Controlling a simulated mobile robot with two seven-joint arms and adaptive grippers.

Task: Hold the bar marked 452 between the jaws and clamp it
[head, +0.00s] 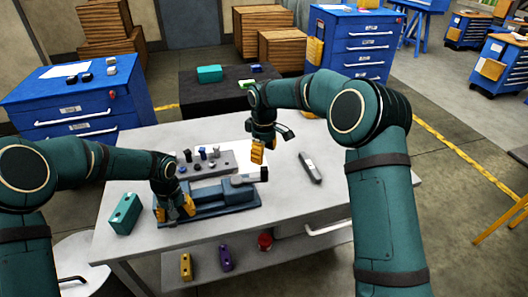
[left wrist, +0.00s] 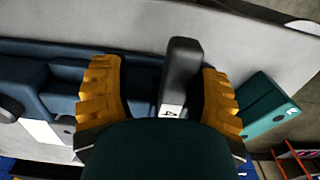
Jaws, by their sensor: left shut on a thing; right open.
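The blue vise (head: 225,207) lies on the grey table, with a grey bar-like part ending in a dark knob (head: 264,174) at its right end. My left gripper (head: 175,211) is low at the vise's left end. In the left wrist view its yellow fingers (left wrist: 160,105) stand either side of a dark bar (left wrist: 184,62), and it is shut on that bar. The bar's white label shows a 4; the rest is hidden. The bar lies over the blue vise body (left wrist: 62,80); whether it touches the jaws is unclear. My right gripper (head: 258,153) is open and empty above the vise's right part.
A grey tray (head: 228,163) with several small dark and pale pieces stands behind the vise. A teal block (head: 123,213) stands to its left. A grey handheld device (head: 310,167) lies on the right. Coloured pieces lie on a lower shelf (head: 205,268).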

